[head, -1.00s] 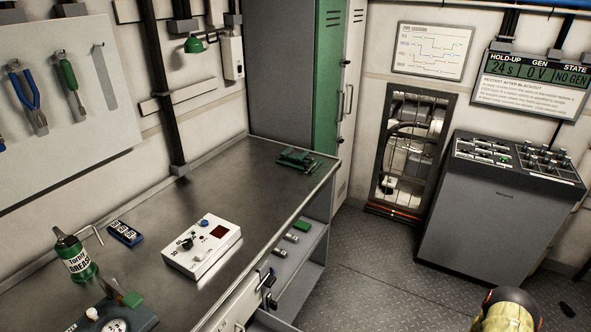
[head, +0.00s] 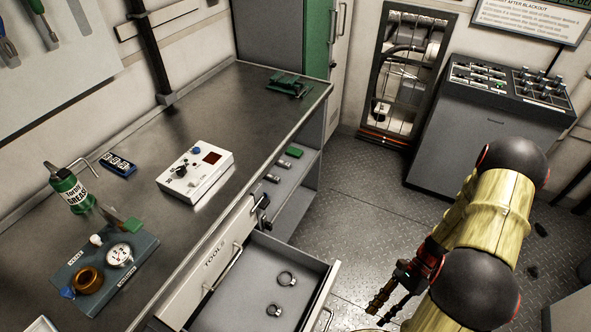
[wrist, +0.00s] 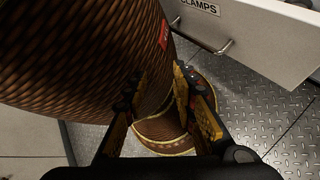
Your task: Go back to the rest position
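My gripper (head: 383,302) hangs above the floor at the lower right of the head view, right of the open drawer and clear of the workbench. In the wrist view my gripper (wrist: 160,88) has its two fingers apart, with no object held between them. Behind the fingers is a large brown ribbed surface, which seems to be part of my own body. My arm is bent at the right of the head view.
A CLAMPS drawer (wrist: 250,35) shows in the wrist view. The workbench (head: 235,100) carries a white meter box (head: 190,178) and a grease bottle (head: 70,192). A grey console (head: 480,135) stands right; floor between is free.

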